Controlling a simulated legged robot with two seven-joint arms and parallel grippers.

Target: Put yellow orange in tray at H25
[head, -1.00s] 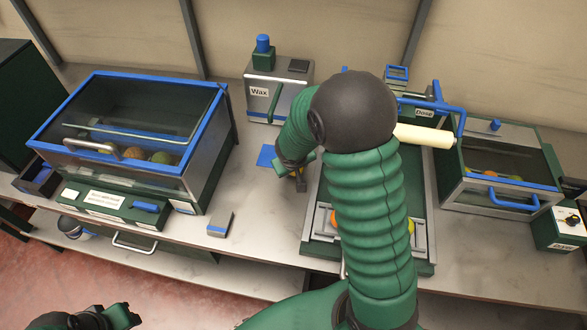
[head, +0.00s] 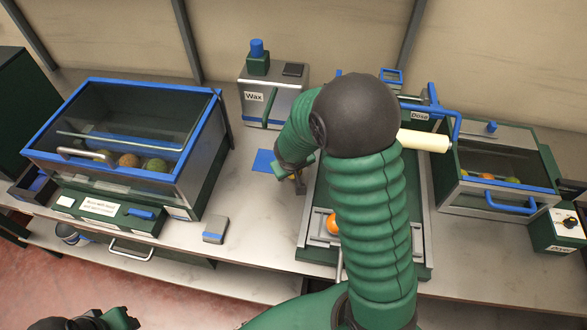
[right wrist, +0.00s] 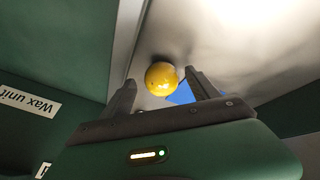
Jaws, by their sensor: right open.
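The yellow orange (right wrist: 162,78) rests on a pale surface in the right wrist view, beside a blue patch. My right gripper (right wrist: 160,84) is open, its two fingers on either side of the fruit, with visible gaps. I cannot tell whether the fingertips are level with it. In the head view my right gripper (head: 294,182) is low by the blue square, and the fruit is mostly hidden there. My left gripper (head: 118,318) is at the bottom left edge, partly cut off, away from the fruit. I see no label reading H25 on any tray.
The Wax unit (head: 273,97) stands just behind my right gripper. A green-framed bed (head: 318,250) holding an orange fruit (head: 333,223) lies under my right arm. Glass-fronted boxes with fruit stand at left (head: 212,150) and right (head: 462,199). The counter left of the gripper is mostly clear.

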